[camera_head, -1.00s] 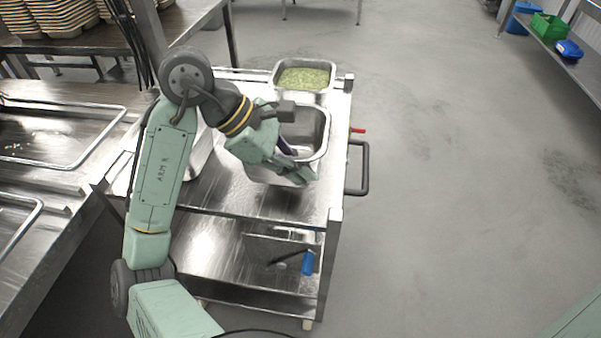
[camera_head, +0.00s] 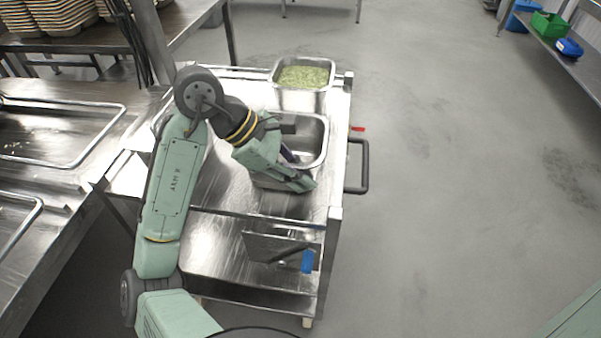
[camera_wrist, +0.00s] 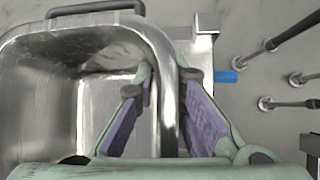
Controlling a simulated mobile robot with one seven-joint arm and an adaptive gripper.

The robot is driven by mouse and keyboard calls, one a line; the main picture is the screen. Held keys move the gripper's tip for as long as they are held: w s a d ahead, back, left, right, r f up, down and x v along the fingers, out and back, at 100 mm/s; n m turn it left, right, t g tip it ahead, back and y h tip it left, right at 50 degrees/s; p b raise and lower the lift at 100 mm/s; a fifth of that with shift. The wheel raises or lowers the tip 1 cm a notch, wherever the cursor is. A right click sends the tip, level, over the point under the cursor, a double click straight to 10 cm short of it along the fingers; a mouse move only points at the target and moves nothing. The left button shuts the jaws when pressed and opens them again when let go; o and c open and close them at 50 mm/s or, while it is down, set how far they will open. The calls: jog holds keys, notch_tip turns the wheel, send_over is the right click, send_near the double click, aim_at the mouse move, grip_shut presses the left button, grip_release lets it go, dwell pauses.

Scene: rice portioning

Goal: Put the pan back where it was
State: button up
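A deep steel pan (camera_head: 313,150) is at the middle of the steel cart's top, beneath my gripper. Its inside looks empty apart from a pale patch on its wall in the wrist view (camera_wrist: 50,100). My gripper (camera_head: 302,182) reaches over the pan's near side. In the wrist view the fingertips (camera_wrist: 165,80) lie on either side of the pan's rim, one inside and one outside, closed in on the wall. Whether the pan's base touches the cart top is hidden.
A second pan with green-flecked food (camera_head: 303,77) stands at the cart's far end. The cart (camera_head: 240,195) has a black handle (camera_head: 364,166) on its right. A steel counter (camera_head: 60,135) lies left.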

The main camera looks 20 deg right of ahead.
jog(key=shift+o, duration=1.3)
jog(key=shift+r, duration=0.1)
jog(key=v, duration=1.2)
